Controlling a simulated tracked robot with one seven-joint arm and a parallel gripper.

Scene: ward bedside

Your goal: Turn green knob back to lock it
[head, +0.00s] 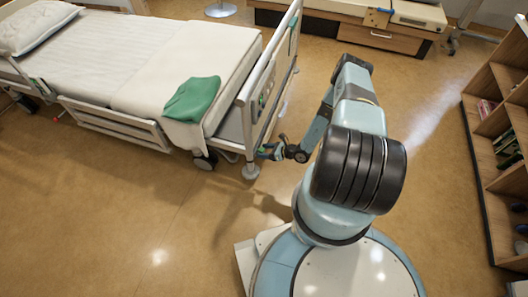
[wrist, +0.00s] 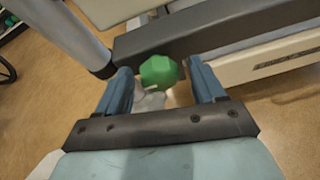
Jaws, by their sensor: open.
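The green knob (wrist: 161,73) is a small faceted knob low at the foot end of the bed. In the wrist view it sits between the two blue fingers of my gripper (wrist: 166,88), near their tips, with a gap showing on the right. Its left side is close to the left finger; I cannot tell whether they touch. My gripper (head: 267,152) is open. In the head view it is beside the bed's foot-end leg, and the knob is too small there to make out clearly.
The bed (head: 150,65) has a raised footboard (head: 265,85) and a green cloth (head: 193,99) on its corner. A grey post (wrist: 70,35) stands left of the knob and a dark bar (wrist: 205,32) runs behind it. Shelves (head: 500,125) stand at the right. The floor between is clear.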

